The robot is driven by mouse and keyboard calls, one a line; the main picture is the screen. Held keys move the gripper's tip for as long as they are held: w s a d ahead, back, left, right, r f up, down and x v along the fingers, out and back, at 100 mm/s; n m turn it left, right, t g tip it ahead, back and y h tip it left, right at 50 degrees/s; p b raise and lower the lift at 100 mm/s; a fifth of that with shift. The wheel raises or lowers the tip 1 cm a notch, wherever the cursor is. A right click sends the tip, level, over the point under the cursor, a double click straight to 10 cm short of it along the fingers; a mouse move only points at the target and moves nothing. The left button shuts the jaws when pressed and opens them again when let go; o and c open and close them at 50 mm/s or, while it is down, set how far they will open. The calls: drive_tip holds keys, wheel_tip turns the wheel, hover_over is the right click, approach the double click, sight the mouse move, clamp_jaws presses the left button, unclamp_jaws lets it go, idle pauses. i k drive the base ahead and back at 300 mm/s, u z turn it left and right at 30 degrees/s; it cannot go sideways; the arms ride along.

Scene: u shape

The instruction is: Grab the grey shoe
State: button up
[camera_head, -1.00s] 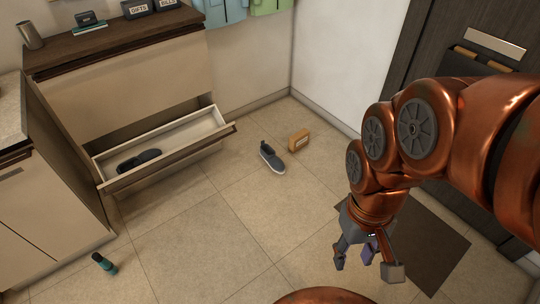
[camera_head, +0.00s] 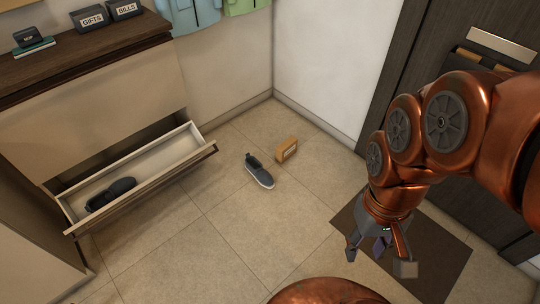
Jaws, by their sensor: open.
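A grey shoe (camera_head: 259,171) with a pale sole lies on the tiled floor near the middle of the head view. A second dark grey shoe (camera_head: 111,194) lies inside the open bottom drawer (camera_head: 188,164) of the cabinet at left. My gripper (camera_head: 379,262) hangs at the right, fingers spread and pointing down, open and empty. It is over the floor near the dark mat, to the right of and nearer to me than the floor shoe, well apart from it.
The open drawer juts out at left. A dark mat (camera_head: 440,240) lies under my arm, before the dark door.

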sight(254, 167)
drive_tip(key=u, duration=0.15)
drive_tip(key=i, duration=1)
drive_tip(key=u, duration=1.15)
drive_tip(key=i, duration=0.65)
drive_tip(key=u, duration=0.55)
